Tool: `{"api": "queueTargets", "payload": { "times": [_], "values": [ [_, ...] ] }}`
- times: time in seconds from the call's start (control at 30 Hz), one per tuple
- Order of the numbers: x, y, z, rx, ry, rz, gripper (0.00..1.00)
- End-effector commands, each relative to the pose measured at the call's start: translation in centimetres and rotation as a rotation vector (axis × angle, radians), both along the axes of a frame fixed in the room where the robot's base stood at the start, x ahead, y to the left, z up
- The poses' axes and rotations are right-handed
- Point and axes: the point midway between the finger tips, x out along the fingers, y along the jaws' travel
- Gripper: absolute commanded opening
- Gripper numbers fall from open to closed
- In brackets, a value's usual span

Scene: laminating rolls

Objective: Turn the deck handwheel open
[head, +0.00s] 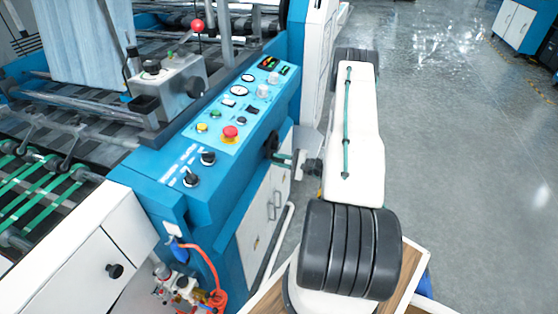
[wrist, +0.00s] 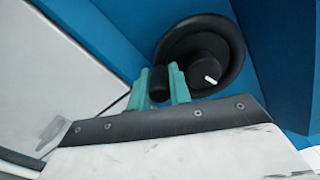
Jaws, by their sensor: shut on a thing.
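The deck handwheel (wrist: 232,50) is a black round wheel on the blue side panel, with a dark hub that bears a white mark pointing to the lower right. My gripper (wrist: 162,84) has its two green fingers on either side of the wheel's black handle knob (wrist: 158,88), at the lower left of the rim, and is shut on it. In the head view the handwheel (head: 270,144) shows as a small black shape on the machine's side. My gripper (head: 281,157) reaches it from the right, and its fingers partly hide the contact.
The blue control console (head: 232,112) with a red button (head: 230,132) and dials stands above the wheel. A white cabinet door (head: 268,205) and a pale pipe (head: 275,250) are below. Open grey floor (head: 460,150) lies to the right.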

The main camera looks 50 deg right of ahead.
Motion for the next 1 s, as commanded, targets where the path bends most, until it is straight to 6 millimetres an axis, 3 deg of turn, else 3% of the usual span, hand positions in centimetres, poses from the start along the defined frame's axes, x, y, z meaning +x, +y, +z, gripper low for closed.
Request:
{"api": "queueTargets", "payload": {
  "times": [0.4,1.0],
  "values": [
    [0.7,-1.7,-1.0,-0.364,-0.149,-0.001,0.0],
    [1.7,-4.2,-0.9,-0.854,-0.35,-0.001,0.0]
  ]
}}
